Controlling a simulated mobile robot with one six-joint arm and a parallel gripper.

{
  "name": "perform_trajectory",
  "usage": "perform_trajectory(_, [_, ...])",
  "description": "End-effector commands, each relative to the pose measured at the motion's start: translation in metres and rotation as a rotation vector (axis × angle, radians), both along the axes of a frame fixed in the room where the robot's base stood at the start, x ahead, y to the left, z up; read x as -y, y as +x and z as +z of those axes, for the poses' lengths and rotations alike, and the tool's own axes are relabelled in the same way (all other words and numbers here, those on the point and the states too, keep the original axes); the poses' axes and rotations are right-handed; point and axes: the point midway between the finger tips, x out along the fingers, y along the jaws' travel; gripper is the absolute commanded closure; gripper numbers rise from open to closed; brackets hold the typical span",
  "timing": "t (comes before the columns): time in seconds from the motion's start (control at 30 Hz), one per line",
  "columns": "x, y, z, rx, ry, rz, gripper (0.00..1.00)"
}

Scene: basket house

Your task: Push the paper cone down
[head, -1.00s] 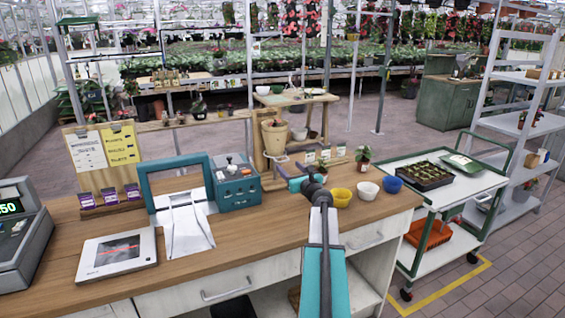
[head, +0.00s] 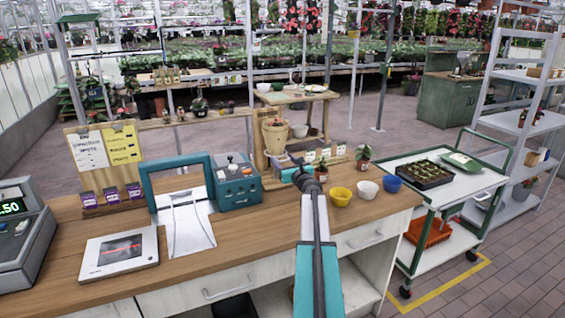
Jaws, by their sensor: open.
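The paper cone (head: 274,137) is a tan cone, wide at the top and narrower below. It stands upright in a wooden stand (head: 259,143) at the back of the counter. My gripper (head: 279,161) is small in the view, just in front of and below the cone, near the stand's base. It is open and empty. A gap to the cone cannot be judged, and the cone's lower tip is hidden.
A teal machine (head: 238,182) stands left of the stand. Right of my gripper are a small potted plant (head: 363,160), a yellow bowl (head: 340,196), a white bowl (head: 367,189) and a blue bowl (head: 392,184). A green-framed cart (head: 440,200) stands beyond the counter's right end.

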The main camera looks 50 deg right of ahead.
Motion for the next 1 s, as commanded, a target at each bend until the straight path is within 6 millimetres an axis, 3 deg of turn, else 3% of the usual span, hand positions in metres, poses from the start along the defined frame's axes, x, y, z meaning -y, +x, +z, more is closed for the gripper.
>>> perform_trajectory(0.23, [0.000,0.000,0.000,0.000,0.000,-0.001,0.44])
perform_trajectory(0.5, [0.001,-0.001,0.000,0.000,0.000,-0.001,0.89])
perform_trajectory(0.77, [0.001,-0.001,-0.008,0.000,0.001,-0.002,0.90])
perform_trajectory(1.0, [0.002,-0.002,-0.029,0.000,0.001,-0.002,0.90])
